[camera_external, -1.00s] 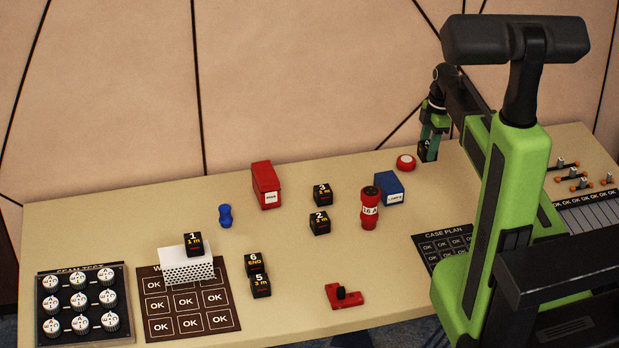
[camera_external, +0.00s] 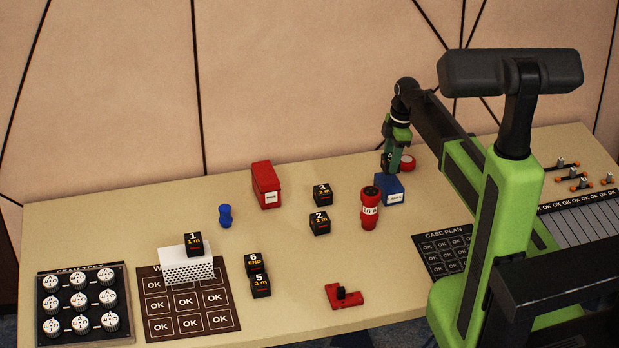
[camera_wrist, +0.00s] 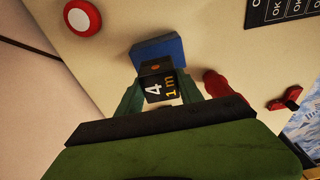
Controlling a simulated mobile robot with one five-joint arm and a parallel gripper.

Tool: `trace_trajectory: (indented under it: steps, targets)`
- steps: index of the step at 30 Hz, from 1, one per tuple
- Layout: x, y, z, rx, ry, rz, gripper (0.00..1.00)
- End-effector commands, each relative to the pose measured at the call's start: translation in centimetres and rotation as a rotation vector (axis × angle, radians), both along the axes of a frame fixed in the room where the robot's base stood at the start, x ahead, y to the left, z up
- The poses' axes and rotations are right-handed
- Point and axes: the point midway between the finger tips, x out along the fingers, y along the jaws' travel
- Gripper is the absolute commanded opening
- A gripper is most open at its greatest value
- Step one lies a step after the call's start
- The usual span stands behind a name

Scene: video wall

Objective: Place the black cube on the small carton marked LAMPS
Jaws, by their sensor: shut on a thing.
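My gripper (camera_external: 396,158) is shut on a black cube (camera_wrist: 158,86) marked 4 and 1 m, held between its two fingers. In the external view only a dark part of this cube (camera_external: 386,161) shows beside the finger. The small blue carton (camera_external: 389,191) has a white label that seems to read LAMPS. The gripper and cube are at its top, toward its back edge. In the wrist view the cube covers part of the blue carton (camera_wrist: 168,50). I cannot tell whether they touch.
A red cylinder (camera_external: 370,208) stands close left of the carton. A red round button (camera_external: 407,163) is just behind it. Black cubes 3 (camera_external: 322,194) and 2 (camera_external: 320,222) are further left, with a red carton (camera_external: 266,184) beyond.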

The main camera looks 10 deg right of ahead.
Motion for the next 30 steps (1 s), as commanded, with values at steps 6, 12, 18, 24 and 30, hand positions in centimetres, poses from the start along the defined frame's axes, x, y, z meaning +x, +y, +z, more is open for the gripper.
trace_trajectory:
  steps: [6, 12, 18, 24, 30]
  targets:
    - [0.0, -0.1, -3.7, 0.0, 0.0, 0.0, 0.01]
    - [0.0, -0.1, -3.9, 0.0, 0.0, 0.0, 0.01]
    - [0.0, -0.1, -4.3, 0.0, 0.0, 0.0, 0.01]
    - [0.0, -0.1, -4.2, 0.0, 0.0, 0.0, 0.64]
    - [0.0, -0.1, -4.2, 0.0, 0.0, 0.0, 0.65]
